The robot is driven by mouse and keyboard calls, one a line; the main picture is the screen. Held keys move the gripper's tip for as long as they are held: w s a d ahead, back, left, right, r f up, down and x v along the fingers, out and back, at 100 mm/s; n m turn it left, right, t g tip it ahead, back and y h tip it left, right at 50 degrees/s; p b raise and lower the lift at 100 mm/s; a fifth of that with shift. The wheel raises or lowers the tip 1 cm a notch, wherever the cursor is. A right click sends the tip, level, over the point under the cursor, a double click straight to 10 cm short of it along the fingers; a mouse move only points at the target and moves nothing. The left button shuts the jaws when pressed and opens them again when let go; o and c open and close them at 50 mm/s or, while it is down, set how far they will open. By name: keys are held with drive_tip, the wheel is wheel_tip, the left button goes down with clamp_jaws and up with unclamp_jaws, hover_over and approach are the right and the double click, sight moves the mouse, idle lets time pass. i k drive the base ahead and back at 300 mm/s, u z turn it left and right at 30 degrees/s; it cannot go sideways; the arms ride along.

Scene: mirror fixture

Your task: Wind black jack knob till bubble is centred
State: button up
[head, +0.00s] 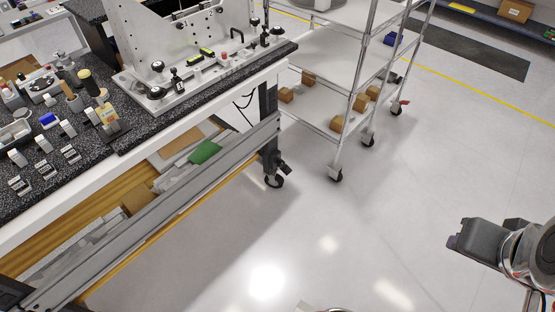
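A light metal fixture (190,88) stands on the dark speckled bench top, with an upright plate behind its base. Several black knobs are on it: one at the left (157,66), one at the front left corner (157,92), and one near the right end (277,30). I cannot tell which is the jack knob. A small yellow-green piece (206,50) that may be the level vial lies on the base; its bubble is too small to see. The dark end of my arm (475,240) is at the far right, well away from the fixture. Its fingers cannot be made out.
Small blocks, pots and tools crowd the bench left of the fixture. A wire-frame shelf cart (340,75) with cardboard boxes (361,103) stands right of the bench. A rail (160,215) runs below the bench front. The floor (300,220) between bench and arm is clear.

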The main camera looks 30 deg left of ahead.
sight(280, 163)
drive_tip(key=u, duration=0.3)
drive_tip(key=i, duration=0.75)
drive_tip(key=u, duration=0.7)
drive_tip(key=i, duration=0.55)
drive_tip(key=u, duration=1)
drive_tip(key=i, duration=0.8)
drive_tip(key=u, duration=0.55)
